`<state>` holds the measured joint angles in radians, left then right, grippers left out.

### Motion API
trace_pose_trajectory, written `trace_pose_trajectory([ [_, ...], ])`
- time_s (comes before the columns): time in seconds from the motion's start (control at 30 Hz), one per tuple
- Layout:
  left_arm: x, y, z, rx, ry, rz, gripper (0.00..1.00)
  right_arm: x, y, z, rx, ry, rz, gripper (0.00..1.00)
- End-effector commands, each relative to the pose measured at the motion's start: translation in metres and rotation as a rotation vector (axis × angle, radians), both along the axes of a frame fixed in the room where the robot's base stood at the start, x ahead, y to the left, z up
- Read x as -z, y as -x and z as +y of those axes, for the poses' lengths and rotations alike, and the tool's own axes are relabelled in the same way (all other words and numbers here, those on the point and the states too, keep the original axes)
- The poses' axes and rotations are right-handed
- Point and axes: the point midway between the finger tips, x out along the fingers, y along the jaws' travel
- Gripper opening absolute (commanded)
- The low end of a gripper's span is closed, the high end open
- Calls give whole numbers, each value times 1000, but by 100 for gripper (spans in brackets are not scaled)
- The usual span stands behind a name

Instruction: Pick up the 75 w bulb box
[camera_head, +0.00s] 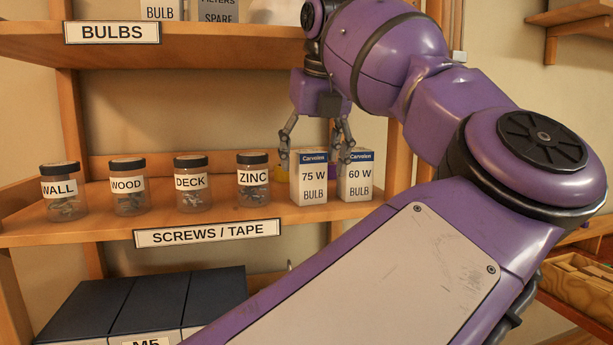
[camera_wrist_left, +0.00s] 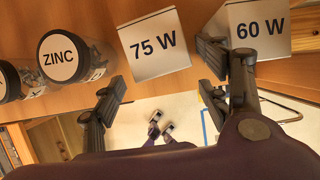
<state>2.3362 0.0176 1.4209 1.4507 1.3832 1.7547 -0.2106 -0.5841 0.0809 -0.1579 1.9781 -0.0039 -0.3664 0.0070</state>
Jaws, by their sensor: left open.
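The 75 W bulb box (camera_head: 308,180) is a white carton with a blue band, upright on the shelf labelled SCREWS / TAPE. Its white top marked 75 W shows in the left wrist view (camera_wrist_left: 153,45). My left gripper (camera_head: 315,152) points down just above the box, open and empty. In the left wrist view, its fingers (camera_wrist_left: 160,78) are spread, one to either side of the box; I cannot tell whether either touches it. The 60 W bulb box (camera_head: 355,178) stands close on the right, near the right finger. My right gripper is not in view.
The ZINC jar (camera_head: 252,182) stands just left of the box, with DECK (camera_head: 193,184), WOOD (camera_head: 129,187) and WALL (camera_head: 63,190) jars beyond. The BULBS shelf (camera_head: 220,45) is overhead. Dark blue bins (camera_head: 150,300) sit below.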

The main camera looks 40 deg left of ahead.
Motion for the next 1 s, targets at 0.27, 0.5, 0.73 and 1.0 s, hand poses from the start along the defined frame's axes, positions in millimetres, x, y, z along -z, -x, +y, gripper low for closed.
trace_pose_trajectory([
  [0.27, 35, -4, 9, 0, 1, -1, 69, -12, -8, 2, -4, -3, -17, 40],
  [0.5, 53, -10, 15, 1, -1, -2, 69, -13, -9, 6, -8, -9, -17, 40],
  [0.73, 53, -10, 14, 1, 0, -1, 60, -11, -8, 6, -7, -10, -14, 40],
  [1.0, 53, -10, 14, 1, 0, -1, 24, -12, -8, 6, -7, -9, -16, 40],
])
